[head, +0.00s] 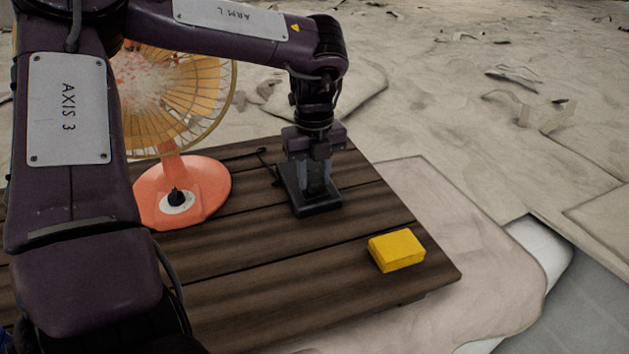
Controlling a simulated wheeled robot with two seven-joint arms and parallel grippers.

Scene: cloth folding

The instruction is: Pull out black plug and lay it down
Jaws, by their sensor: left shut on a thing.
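My left gripper (314,182) points straight down over a black socket block (318,209) on the dark wooden table. Its fingers are shut on the black plug, which is mostly hidden between them. I cannot tell whether the plug is seated in the block or clear of it. A thin black cord (266,161) lies on the table to the left of the block. My right gripper is not in view.
An orange fan (205,186) stands on the slatted table (260,305), left of my gripper and partly behind my arm. A yellow box (397,250) lies near the table's right corner.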

